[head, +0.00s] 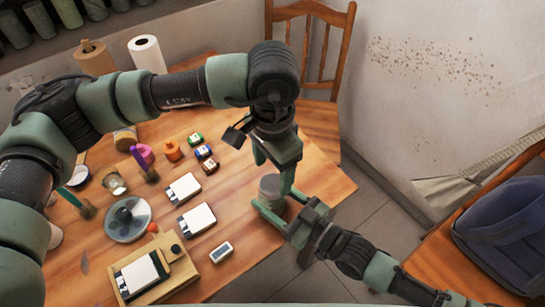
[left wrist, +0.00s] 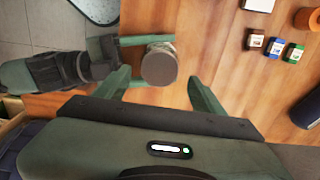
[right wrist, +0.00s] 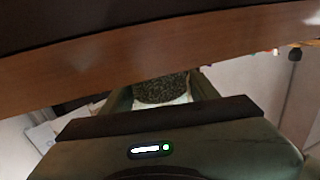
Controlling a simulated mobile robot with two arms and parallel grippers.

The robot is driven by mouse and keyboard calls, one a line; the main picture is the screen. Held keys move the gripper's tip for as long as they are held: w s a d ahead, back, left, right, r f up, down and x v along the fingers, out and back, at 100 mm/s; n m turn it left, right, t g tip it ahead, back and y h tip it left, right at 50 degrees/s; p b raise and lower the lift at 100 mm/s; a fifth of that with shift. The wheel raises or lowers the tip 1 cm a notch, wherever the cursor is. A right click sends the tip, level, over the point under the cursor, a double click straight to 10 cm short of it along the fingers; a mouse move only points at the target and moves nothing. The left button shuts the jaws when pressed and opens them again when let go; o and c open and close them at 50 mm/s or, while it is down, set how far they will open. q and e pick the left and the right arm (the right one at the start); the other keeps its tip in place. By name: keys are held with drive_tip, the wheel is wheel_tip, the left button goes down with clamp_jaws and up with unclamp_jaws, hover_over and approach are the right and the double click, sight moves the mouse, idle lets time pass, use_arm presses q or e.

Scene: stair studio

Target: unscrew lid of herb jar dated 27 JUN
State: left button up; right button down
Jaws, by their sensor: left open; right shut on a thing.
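The herb jar (head: 270,188) stands upright near the right edge of the wooden table, its round grey-brown lid (left wrist: 160,64) facing up. In the right wrist view the dark green herbs (right wrist: 163,88) show through the glass. I cannot read a date on it. My right gripper (head: 276,199) comes in from the right and is shut on the jar's body. My left gripper (left wrist: 158,76) is above the jar, pointing down, open, with its fingers apart on either side of the lid and a gap to each side.
Small green (head: 196,139), blue (head: 204,152) and brown (head: 210,167) bottles stand left of the jar. White-topped pads (head: 197,220), a wooden board (head: 183,268) and a round glass dish (head: 128,219) lie further left. A chair (head: 318,110) stands behind the table; a backpack (head: 505,225) is at right.

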sight(272, 184)
use_arm(q)
drive_tip(key=shift+f, duration=2)
